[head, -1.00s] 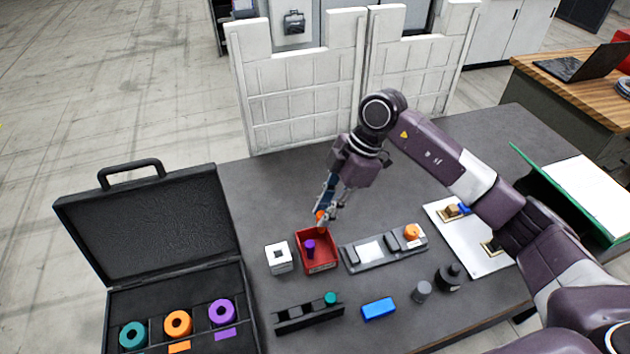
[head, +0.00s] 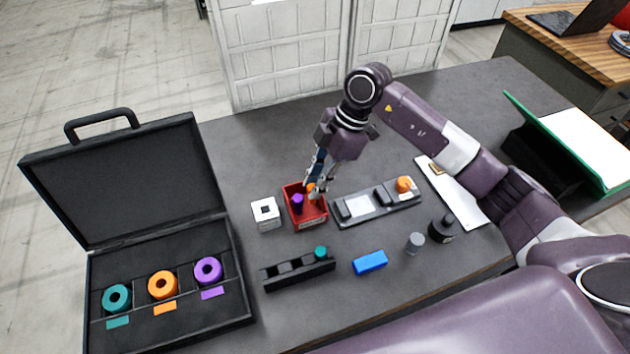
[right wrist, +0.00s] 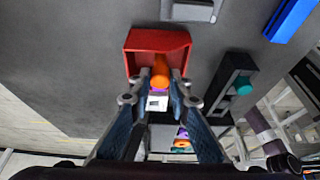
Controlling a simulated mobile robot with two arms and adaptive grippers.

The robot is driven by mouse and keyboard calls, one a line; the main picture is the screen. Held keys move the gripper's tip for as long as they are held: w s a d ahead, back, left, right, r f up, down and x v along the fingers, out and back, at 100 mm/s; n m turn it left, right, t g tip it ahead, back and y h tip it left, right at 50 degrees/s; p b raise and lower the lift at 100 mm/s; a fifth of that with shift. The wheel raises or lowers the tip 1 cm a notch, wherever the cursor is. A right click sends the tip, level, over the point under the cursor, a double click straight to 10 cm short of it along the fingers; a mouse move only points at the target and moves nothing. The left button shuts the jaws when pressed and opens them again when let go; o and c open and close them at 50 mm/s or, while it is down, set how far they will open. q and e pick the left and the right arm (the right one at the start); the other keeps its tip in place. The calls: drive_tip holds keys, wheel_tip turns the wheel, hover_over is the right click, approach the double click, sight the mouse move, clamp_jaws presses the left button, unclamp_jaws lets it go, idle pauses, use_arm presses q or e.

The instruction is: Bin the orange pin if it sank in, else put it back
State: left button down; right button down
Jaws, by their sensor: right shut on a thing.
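My right gripper (head: 314,192) points down at the red bin (head: 312,223) and is shut on the orange pin (head: 311,187). The pin shows between the fingertips in the right wrist view (right wrist: 160,78), over the bin's opening; I cannot tell whether its lower end touches the bin floor. A purple pin (head: 297,203) stands in the bin beside it. A white block with a square hole (head: 265,217) stands left of the bin. A black rack (head: 285,278) with a teal pin (head: 321,252) is in front. My left gripper is not in view.
A grey fixture (head: 350,208) with an orange round part (head: 404,184) lies right of the bin. A blue block (head: 370,262), grey cylinder (head: 414,243) and black bottle (head: 442,230) stand in front. An open black case (head: 120,180) with coloured rings is at left.

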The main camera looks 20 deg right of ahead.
drive_tip(key=c, duration=1.7)
unclamp_jaws()
drive_tip(key=v, duration=1.2)
drive_tip(key=shift+r, duration=0.1)
drive_tip(key=shift+s, duration=0.1)
